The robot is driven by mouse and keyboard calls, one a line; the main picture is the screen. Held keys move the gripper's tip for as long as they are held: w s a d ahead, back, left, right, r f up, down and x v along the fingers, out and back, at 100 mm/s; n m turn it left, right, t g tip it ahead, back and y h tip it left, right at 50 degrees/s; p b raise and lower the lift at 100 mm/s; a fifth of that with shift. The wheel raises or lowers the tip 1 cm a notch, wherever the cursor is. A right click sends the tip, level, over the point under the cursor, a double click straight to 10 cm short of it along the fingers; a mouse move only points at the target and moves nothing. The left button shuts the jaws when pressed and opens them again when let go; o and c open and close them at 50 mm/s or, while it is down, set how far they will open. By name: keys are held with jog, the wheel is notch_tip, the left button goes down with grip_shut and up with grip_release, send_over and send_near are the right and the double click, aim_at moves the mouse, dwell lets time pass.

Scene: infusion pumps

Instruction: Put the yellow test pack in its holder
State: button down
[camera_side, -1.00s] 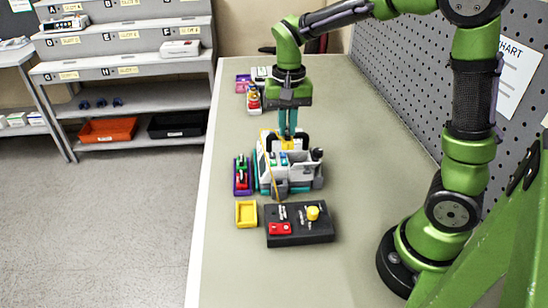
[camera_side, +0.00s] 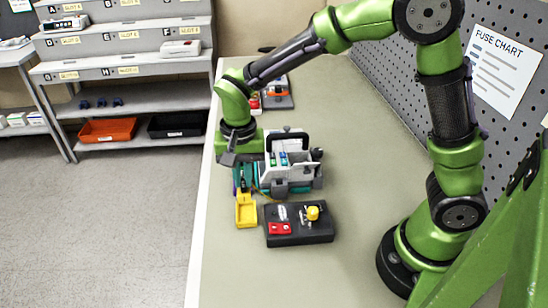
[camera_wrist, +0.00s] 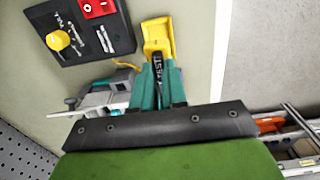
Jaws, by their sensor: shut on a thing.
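In the side view the fingers mostly hide the pack. A small open yellow tray (camera_side: 246,214), which looks like the holder, lies on the bench just in front of the fingertips. It also shows beyond them in the wrist view (camera_wrist: 157,29). I cannot tell whether the pack touches or enters it.
The grey and teal pump (camera_side: 291,172) stands close right of my gripper. A black panel (camera_side: 300,237) with a yellow knob and red block lies right of the tray. A yellow cord (camera_wrist: 126,65) runs near the fingers. The bench (camera_side: 365,235) is clear toward the right.

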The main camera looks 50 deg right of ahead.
aim_at(245, 192)
jog(key=shift+f, duration=2.6)
jog(key=shift+f, duration=0.85)
jog(key=c, duration=1.5)
grip_release()
jog(key=shift+r, duration=1.1)
jog(key=shift+o, duration=0.5)
jog(key=o, duration=0.5)
